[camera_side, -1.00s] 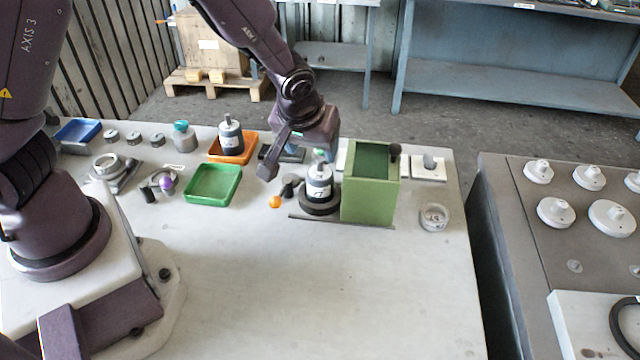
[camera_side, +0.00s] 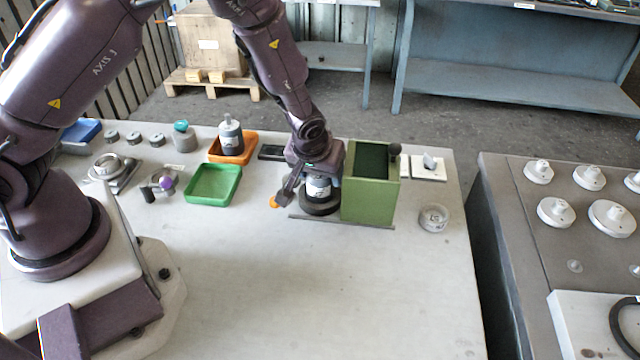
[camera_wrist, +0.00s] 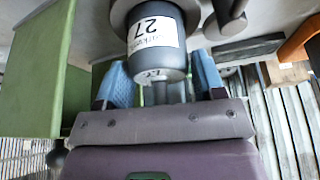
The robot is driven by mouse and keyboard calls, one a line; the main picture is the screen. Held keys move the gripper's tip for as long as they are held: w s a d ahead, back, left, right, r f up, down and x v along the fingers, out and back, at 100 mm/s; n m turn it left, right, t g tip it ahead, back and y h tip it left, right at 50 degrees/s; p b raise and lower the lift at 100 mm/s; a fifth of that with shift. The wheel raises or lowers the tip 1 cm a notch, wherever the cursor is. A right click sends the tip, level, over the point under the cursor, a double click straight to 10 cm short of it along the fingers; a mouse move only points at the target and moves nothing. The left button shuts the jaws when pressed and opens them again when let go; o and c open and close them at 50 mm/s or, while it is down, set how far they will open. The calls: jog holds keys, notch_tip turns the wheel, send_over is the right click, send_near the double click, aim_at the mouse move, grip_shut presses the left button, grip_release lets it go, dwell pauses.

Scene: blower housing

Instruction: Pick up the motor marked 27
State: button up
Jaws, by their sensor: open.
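The motor marked 27 (camera_wrist: 152,40) is a dark grey cylinder with a white label, and the number reads upside down in the wrist view. In the side view the motor (camera_side: 319,187) stands upright on a dark round base (camera_side: 318,206), left of the green box. My gripper (camera_side: 318,176) is over the top of this motor, which hides the upper part of it. In the wrist view my gripper (camera_wrist: 162,84) is open, with one blue finger on each side of the motor's shaft end. I cannot tell whether the fingers touch it.
The green box (camera_side: 368,197) stands close on the right of my gripper. A second motor (camera_side: 231,137) stands in the orange tray (camera_side: 250,147). An empty green tray (camera_side: 213,198) is to the left, and an orange ball (camera_side: 273,202) lies nearby. The table's front is clear.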

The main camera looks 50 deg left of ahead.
jog(key=c, duration=0.9)
jog(key=shift+r, duration=0.15)
jog(key=shift+r, duration=0.5)
jog(key=s+r, duration=0.7)
jog(key=s, duration=0.2)
jog(key=s+r, duration=0.4)
jog(key=s, duration=0.1)
jog(key=shift+a+r, duration=0.1)
jog(key=shift+r, duration=0.25)
